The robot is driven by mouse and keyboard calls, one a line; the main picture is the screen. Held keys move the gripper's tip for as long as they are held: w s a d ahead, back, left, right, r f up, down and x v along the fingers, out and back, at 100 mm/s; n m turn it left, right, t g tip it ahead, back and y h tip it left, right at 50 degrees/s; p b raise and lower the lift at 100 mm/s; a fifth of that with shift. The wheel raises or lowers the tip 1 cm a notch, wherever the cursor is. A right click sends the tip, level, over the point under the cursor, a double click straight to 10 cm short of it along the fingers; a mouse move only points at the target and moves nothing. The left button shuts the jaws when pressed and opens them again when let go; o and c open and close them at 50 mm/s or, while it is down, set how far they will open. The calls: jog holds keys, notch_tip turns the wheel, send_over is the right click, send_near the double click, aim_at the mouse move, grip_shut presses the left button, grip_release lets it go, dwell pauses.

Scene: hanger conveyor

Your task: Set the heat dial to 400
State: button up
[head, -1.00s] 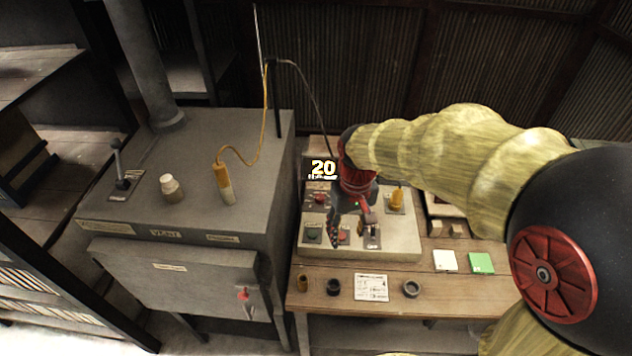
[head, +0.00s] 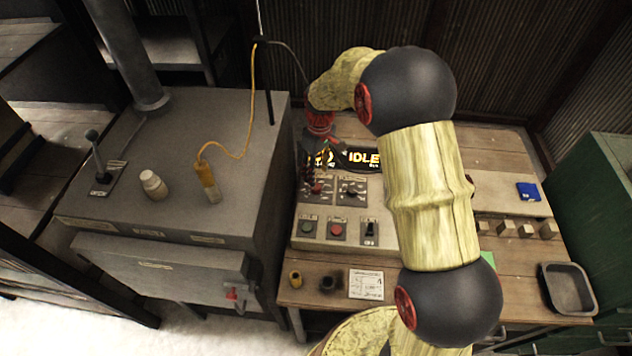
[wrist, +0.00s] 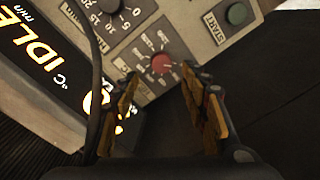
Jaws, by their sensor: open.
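In the head view my gripper (head: 311,176) hangs over the panel's upper left. Whether the fingertips touch the dial cannot be told. The dial's setting is unreadable.
A black dial (head: 351,190) marked in numbers is beside the red one. The display (head: 362,160) reads IDLE. Below are a green button (head: 307,228), a red button (head: 336,230) and a switch (head: 370,231). A grey oven (head: 170,190) stands left. My arm covers the panel's right.

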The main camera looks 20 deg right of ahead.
aim_at(316, 186)
jog(key=shift+s+a+f+b, duration=0.1)
jog(key=shift+f+b, duration=0.1)
jog(key=shift+f, duration=1.3)
jog(key=shift+s+a+f+b, duration=0.1)
jog(key=shift+f+b, duration=0.05)
jog(key=shift+f, duration=1.35)
jog(key=shift+c, duration=1.1)
jog(key=c, duration=0.9)
grip_shut()
